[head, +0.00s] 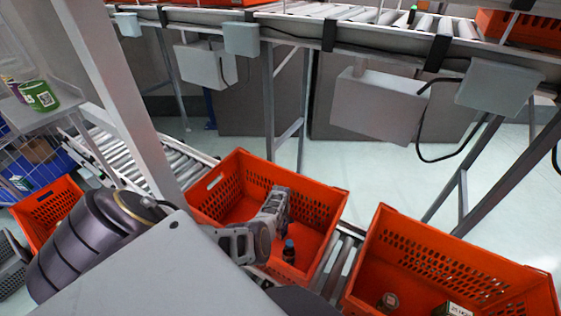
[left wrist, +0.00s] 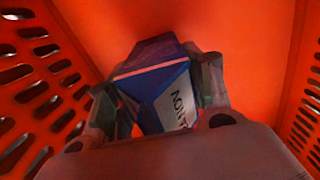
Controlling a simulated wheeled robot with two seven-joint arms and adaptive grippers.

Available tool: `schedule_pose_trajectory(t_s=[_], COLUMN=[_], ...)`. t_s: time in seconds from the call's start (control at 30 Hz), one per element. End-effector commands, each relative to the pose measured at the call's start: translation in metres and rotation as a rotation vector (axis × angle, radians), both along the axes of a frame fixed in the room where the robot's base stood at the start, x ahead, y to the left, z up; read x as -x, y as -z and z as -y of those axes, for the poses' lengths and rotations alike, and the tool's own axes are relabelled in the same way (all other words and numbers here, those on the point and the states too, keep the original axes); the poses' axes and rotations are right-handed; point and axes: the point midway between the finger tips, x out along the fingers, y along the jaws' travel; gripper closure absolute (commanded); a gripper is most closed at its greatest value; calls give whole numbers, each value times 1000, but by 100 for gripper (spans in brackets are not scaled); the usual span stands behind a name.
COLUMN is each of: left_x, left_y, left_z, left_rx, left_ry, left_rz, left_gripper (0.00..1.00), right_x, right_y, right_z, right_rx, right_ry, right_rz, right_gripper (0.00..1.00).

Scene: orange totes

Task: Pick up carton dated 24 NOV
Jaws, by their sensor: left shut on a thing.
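A dark blue carton (left wrist: 165,88) with a white label reading "NOV" shows in the left wrist view. The rest of its date cannot be read. My left gripper (left wrist: 160,98) is shut on it, one finger on each side, inside an orange tote. In the head view my left gripper (head: 264,224) reaches down into the middle orange tote (head: 318,200). I cannot make out the held carton there, as the gripper hides it. My right gripper is not in view.
The right orange tote (head: 440,255) holds a can (head: 388,301) and a green and white carton (head: 455,309). A grey post (head: 120,90) rises left of the middle tote.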

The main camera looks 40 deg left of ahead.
Motion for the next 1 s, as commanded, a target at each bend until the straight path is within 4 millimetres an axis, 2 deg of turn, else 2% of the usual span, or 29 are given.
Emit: schedule_pose_trajectory(t_s=[0.03, 0.2, 0.67, 1.0], left_x=[0, 0, -1, 0], left_y=[0, 0, -5, -30], left_z=[0, 0, -1, 0], left_rx=[0, 0, -1, 0], left_ry=[0, 0, 0, 0], left_rz=[-1, -1, 1, 2], left_gripper=[68, 90, 90, 90], right_x=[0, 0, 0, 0], right_y=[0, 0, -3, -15], right_z=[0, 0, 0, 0], right_rx=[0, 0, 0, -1], right_ry=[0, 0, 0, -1], right_rz=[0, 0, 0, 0], right_gripper=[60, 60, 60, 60])
